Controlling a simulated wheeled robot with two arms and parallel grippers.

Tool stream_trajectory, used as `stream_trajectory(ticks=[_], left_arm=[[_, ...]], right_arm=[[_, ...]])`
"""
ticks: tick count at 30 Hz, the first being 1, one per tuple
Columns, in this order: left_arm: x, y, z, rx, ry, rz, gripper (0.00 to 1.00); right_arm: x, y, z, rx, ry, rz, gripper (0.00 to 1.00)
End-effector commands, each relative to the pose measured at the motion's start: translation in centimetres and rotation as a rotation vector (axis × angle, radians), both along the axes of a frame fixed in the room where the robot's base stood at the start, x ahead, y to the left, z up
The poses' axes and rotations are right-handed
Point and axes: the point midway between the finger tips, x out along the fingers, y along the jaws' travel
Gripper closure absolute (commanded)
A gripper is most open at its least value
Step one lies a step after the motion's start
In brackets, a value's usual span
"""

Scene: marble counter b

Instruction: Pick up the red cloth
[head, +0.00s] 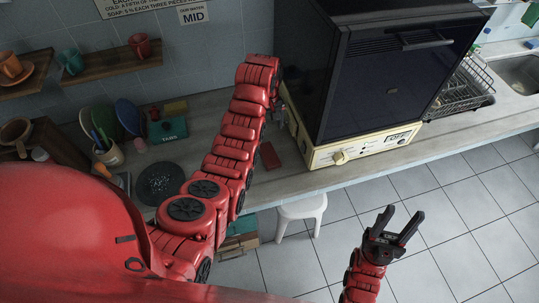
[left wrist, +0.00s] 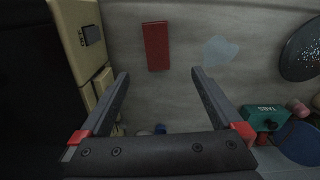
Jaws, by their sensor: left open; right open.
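The red cloth (head: 269,155) is a small flat folded rectangle on the counter, just left of the cream base of the dark machine. In the left wrist view the red cloth (left wrist: 156,46) lies just beyond the fingertips, between their lines and apart from them. My left gripper (head: 281,112) is near the machine's left side, partly hidden by its own arm; the left wrist view shows this gripper (left wrist: 159,74) open and empty. My right gripper (head: 404,213) is open and empty over the tiled floor in front of the counter.
The dark machine (head: 388,85) with its cream base (head: 365,146) stands close beside the cloth. A dark round plate (head: 160,183), a teal box (head: 167,129) and a cup of utensils (head: 109,154) are to the left. A pale patch (left wrist: 220,50) lies beside the cloth. A white stool (head: 301,208) stands below.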

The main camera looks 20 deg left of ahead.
Motion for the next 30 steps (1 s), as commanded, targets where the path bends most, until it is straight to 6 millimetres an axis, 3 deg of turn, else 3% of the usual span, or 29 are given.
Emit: stream_trajectory(ticks=[1, 14, 15, 16, 30], left_arm=[[0.0, 0.0, -1.6, -0.001, -0.001, 0.0, 0.0], [0.1, 0.0, -9.8, 0.001, -0.006, 0.0, 0.0], [0.1, 0.0, -9.2, 0.001, -0.002, 0.0, 0.0], [0.1, 0.0, -9.5, 0.001, -0.001, 0.0, 0.0], [0.4, -0.4, -13.3, 0.001, -0.001, -0.001, 0.0]], right_arm=[[0.0, 0.0, -1.6, 0.0, 0.0, 0.0, 0.5], [0.0, 0.0, -9.5, 0.0, 0.0, 0.0, 0.5], [0.0, 0.0, -7.5, 0.0, 0.001, 0.0, 0.5], [0.0, 0.0, -7.2, 0.0, 0.0, 0.0, 0.5], [0.0, 0.0, -4.7, 0.0, 0.0, 0.0, 0.5]])
